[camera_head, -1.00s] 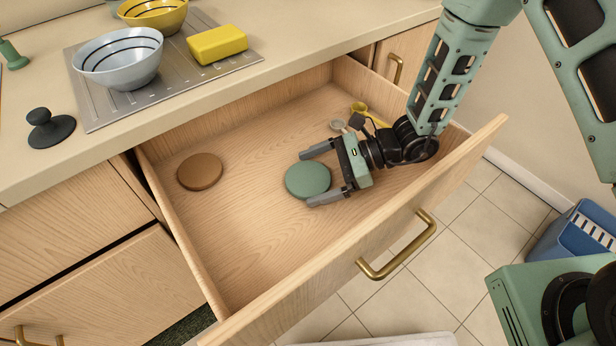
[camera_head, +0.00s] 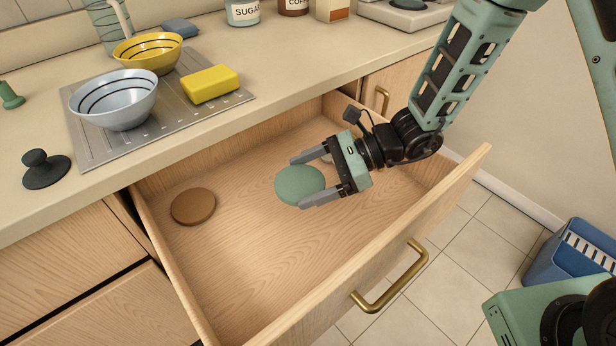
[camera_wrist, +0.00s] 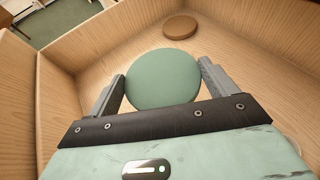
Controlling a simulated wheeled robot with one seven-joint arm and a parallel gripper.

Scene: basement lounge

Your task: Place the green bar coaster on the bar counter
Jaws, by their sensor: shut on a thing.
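The green bar coaster (camera_head: 299,184) is a round disc held between the two fingers of my gripper (camera_head: 312,178). It appears raised a little above the floor of the open drawer. In the wrist view the coaster (camera_wrist: 163,79) sits between the grey fingers of my gripper (camera_wrist: 163,88), one on each side. The bar counter (camera_head: 40,212) is the pale top above and behind the drawer, to the upper left of my gripper.
The open wooden drawer (camera_head: 240,250) holds a brown coaster (camera_head: 193,206). On the counter are a drying mat (camera_head: 165,128) with a white bowl (camera_head: 115,98), a yellow bowl (camera_head: 148,52) and a yellow sponge (camera_head: 210,84). A black knobbed object (camera_head: 44,172) stands near the counter's left front edge.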

